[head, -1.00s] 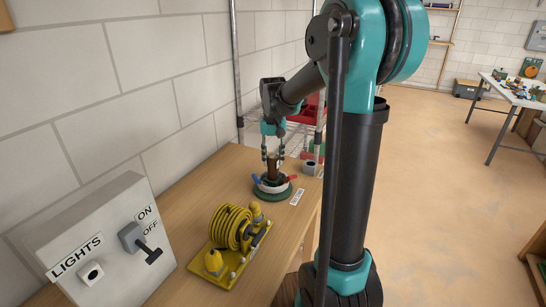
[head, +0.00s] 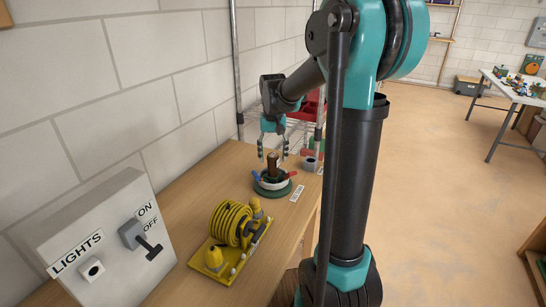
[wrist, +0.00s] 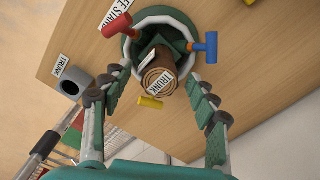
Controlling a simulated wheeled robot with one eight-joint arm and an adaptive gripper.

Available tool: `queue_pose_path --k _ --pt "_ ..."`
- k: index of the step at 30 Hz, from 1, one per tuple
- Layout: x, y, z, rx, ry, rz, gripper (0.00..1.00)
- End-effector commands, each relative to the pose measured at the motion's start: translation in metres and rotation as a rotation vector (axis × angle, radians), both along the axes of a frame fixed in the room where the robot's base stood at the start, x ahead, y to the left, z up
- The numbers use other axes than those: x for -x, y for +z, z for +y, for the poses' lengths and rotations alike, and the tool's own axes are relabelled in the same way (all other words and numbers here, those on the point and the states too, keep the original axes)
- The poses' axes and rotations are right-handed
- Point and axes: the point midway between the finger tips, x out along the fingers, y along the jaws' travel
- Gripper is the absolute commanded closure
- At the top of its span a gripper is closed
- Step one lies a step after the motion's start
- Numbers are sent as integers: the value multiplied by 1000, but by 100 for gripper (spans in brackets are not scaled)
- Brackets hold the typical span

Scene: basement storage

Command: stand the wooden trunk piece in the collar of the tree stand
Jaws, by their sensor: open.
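The wooden trunk piece (head: 273,165) stands about upright inside the collar of the round green tree stand (head: 270,193) on the wooden bench. In the wrist view the trunk piece (wrist: 161,78) shows its ringed end with a "TRUNK" label. The stand's white-and-green ring (wrist: 130,33) surrounds its lower part, with red, blue and yellow screws around it. How deep the trunk sits is hidden. My gripper (head: 273,150) is open at the trunk's top, one finger on each side. In the wrist view my gripper (wrist: 155,76) shows both fingers apart from the trunk.
A light-switch box (head: 105,245) stands front left. A wire shelf with red bins (head: 310,105) is behind.

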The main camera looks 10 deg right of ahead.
Motion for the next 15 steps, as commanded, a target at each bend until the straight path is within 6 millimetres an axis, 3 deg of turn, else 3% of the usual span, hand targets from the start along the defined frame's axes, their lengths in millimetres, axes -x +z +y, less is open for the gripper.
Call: queue_pose_path --k 15 --pt "0 92 0 0 0 0 41"
